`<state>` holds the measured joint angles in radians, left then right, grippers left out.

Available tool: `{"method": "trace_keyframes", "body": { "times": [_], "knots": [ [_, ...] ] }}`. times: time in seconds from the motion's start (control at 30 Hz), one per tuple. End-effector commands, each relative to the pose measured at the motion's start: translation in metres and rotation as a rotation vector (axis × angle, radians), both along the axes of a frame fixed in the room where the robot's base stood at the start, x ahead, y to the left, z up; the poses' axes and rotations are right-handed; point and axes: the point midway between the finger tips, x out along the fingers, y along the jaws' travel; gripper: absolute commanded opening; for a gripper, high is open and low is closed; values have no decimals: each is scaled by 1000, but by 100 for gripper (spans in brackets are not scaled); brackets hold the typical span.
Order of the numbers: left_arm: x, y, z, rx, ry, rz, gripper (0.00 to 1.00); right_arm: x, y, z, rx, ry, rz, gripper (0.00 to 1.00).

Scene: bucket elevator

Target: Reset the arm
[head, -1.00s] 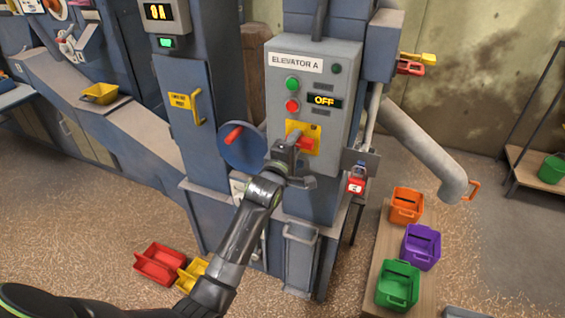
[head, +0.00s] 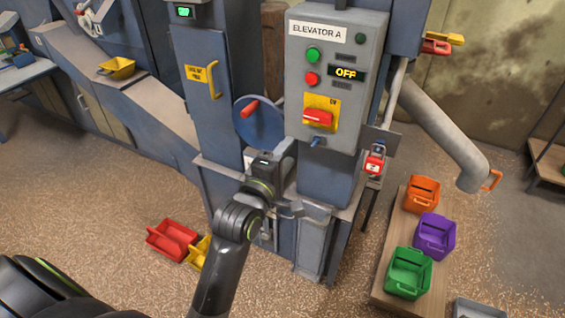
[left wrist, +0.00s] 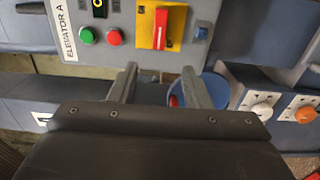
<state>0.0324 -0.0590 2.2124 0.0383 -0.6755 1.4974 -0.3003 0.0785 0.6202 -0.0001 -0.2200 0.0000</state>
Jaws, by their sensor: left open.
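My left gripper (head: 292,180) is open and empty, just below and in front of the grey ELEVATOR A control panel (head: 350,110). In the left wrist view its two fingers (left wrist: 159,70) stand apart with nothing between them. The red switch handle (head: 318,118) on its yellow plate is clear of the fingers; it also shows beyond them in the left wrist view (left wrist: 160,28). The panel display (head: 346,73) reads OFF. My right gripper is in neither view.
A blue handwheel (head: 258,125) with a red knob is close to the gripper's left. A red padlock (head: 374,165) hangs right of the panel. Orange, purple and green bins (head: 408,272) stand on a bench at right. Red and yellow scoops lie on the floor at left.

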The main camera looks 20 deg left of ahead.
Motion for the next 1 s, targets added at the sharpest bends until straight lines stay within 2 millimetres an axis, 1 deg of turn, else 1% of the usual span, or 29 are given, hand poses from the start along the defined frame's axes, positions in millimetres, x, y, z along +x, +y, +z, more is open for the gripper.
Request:
{"method": "trace_keyframes", "body": {
  "times": [0.03,0.2,0.67,0.73,0.77,0.87,0.97,1.0],
  "knots": [
    [-5,0,-1,-2,0,0,44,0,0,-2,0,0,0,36],
    [-13,0,0,-2,0,0,44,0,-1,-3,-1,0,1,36],
    [-13,0,0,-1,1,0,44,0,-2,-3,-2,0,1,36],
    [-12,1,-4,7,9,0,44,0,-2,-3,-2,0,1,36],
    [-11,1,-9,17,18,0,44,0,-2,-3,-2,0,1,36],
    [-4,2,-41,80,78,0,44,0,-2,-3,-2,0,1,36],
    [3,6,-98,195,182,-11,44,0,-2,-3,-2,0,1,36],
    [4,8,-127,251,232,-20,44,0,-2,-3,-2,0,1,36]
  ]
}}
